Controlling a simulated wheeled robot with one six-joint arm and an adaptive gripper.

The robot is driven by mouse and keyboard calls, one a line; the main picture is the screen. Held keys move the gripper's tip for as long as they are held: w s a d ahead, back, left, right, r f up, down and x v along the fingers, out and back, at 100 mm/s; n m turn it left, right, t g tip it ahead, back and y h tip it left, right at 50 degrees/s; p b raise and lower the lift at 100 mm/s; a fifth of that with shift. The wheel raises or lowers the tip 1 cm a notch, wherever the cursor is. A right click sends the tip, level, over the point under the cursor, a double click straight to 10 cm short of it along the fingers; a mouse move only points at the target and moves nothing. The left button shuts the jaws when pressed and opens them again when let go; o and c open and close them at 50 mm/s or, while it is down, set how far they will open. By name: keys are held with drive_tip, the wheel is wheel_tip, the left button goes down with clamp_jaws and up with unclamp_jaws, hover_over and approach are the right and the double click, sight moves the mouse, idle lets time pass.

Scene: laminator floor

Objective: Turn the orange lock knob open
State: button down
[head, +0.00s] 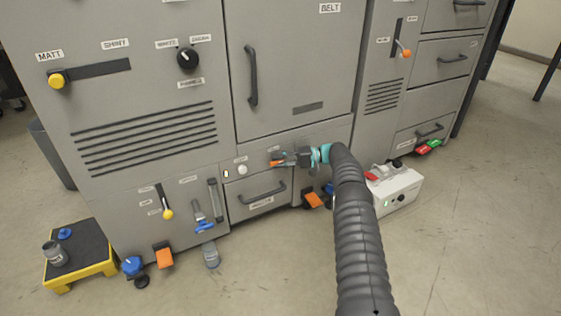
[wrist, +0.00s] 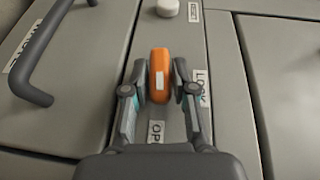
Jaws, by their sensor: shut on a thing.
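The orange lock knob (wrist: 159,62) is a bar with a white mark, on a grey panel. In the wrist view it stands lengthwise up the picture, with its white mark toward the lower end. The OPEN label (wrist: 156,131) is below it, partly hidden by my gripper. The LOCK label (wrist: 201,84) is to its right. My gripper (wrist: 160,88) is shut on the knob, one finger on each side. In the head view my gripper (head: 290,159) reaches the panel from the right, and the knob's orange end (head: 275,163) shows at its tip.
A white button (wrist: 168,7) is above the knob in the wrist view. A drawer with a dark handle (head: 262,196) is below the panel. A white box (head: 397,190) stands on the floor to the right. A yellow step (head: 108,268) is at the far left.

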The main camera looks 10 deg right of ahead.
drive_tip(key=shift+d+y, duration=0.2)
drive_tip(key=shift+y, duration=0.3)
